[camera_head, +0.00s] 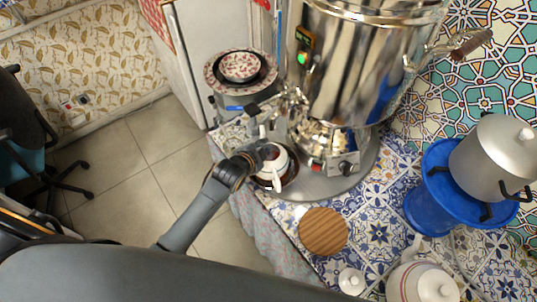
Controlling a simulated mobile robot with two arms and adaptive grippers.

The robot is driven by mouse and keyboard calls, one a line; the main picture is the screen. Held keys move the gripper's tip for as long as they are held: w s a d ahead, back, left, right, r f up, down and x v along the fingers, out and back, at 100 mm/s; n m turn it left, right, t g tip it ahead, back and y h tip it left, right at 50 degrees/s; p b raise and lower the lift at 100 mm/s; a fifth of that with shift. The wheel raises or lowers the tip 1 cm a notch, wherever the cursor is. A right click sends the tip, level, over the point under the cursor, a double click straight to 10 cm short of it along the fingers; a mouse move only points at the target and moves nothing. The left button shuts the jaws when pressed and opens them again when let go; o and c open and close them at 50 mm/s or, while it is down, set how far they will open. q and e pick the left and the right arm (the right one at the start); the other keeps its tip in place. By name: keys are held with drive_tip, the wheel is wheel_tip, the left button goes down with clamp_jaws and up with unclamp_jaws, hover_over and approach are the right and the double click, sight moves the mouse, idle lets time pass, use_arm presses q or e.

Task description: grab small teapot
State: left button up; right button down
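A small white vessel (278,165), which may be the small teapot, sits on a dark round tray below the samovar's tap. A narrow white part, a handle or spout, points toward the front. My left gripper (266,156) reaches in from the left and is right at the vessel's left rim. The fingers are small and dark and partly overlap it, so I cannot tell whether they touch or close on it. A white teapot with reddish stripes (412,283) stands at the bottom edge, partly cut off. My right gripper is not in view.
A large shiny samovar (350,70) stands right behind the vessel. A round wooden board (323,231) and a small white lidded piece (351,281) are in front. A silver pot (492,158) rests on a blue stand (428,208) at right. Patterned bowls (240,67) are at back left.

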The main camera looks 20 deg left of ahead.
use_arm(q)
drive_tip(key=shift+c, duration=0.2)
clamp_jaws()
drive_tip(key=shift+r, duration=0.1)
